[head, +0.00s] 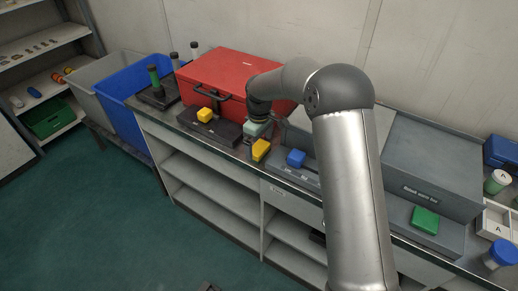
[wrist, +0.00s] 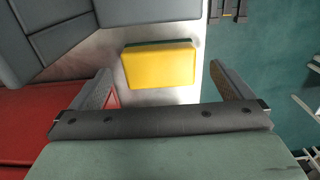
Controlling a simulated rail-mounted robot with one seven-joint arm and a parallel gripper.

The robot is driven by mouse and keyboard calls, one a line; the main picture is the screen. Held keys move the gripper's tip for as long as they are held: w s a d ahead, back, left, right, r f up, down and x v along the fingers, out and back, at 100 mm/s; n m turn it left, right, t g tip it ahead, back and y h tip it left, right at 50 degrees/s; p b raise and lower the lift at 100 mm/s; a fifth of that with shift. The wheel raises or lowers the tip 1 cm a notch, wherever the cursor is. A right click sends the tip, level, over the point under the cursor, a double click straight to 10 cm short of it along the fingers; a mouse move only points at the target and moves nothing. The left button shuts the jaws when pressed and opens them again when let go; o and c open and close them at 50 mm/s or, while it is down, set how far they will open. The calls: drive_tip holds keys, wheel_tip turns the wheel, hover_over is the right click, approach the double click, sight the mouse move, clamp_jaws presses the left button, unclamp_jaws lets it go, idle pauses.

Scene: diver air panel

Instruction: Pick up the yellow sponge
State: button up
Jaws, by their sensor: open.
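The yellow sponge (head: 261,150), a flat block with a dark green layer, lies near the counter's front edge in the head view. In the wrist view the sponge (wrist: 160,66) lies on a bright surface, ahead of my gripper and roughly centred between its fingers. My gripper (wrist: 161,72) is open with nothing held, one finger to each side of the sponge in the picture. In the head view my gripper's body (head: 256,130) is just behind the sponge, and its fingertips are hard to make out. The height gap to the sponge cannot be told.
A blue block (head: 295,158) is right of the sponge, and a green block (head: 425,220) is further right. The floor (head: 130,220) lies beyond the counter's front edge.

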drive_tip(key=shift+f, duration=1.45)
drive_tip(key=c, duration=1.1)
drive_tip(key=shift+o, duration=0.2)
drive_tip(key=shift+r, duration=0.15)
drive_tip(key=shift+w+r, duration=0.1)
drive_tip(key=shift+r, duration=0.5)
drive_tip(key=s+d+r+b, duration=0.1)
drive_tip(key=r, duration=0.1)
drive_tip(key=s+d+r, duration=0.1)
drive_tip(key=s+r, duration=0.1)
drive_tip(key=r, duration=0.1)
drive_tip(key=s+d+r+b, duration=0.1)
drive_tip(key=r, duration=0.2)
drive_tip(key=shift+s+d+b, duration=0.15)
drive_tip(key=shift+s+b, duration=0.2)
drive_tip(key=shift+s, duration=0.05)
drive_tip(key=s+d+r+b, duration=0.1)
drive_tip(key=s+d+r, duration=0.2)
drive_tip(key=s, duration=0.4)
drive_tip(key=shift+d+r+b, duration=0.3)
drive_tip(key=shift+d+b, duration=0.1)
drive_tip(key=shift+d, duration=0.4)
drive_tip(key=shift+o, duration=0.5)
drive_tip(key=shift+w, duration=0.1)
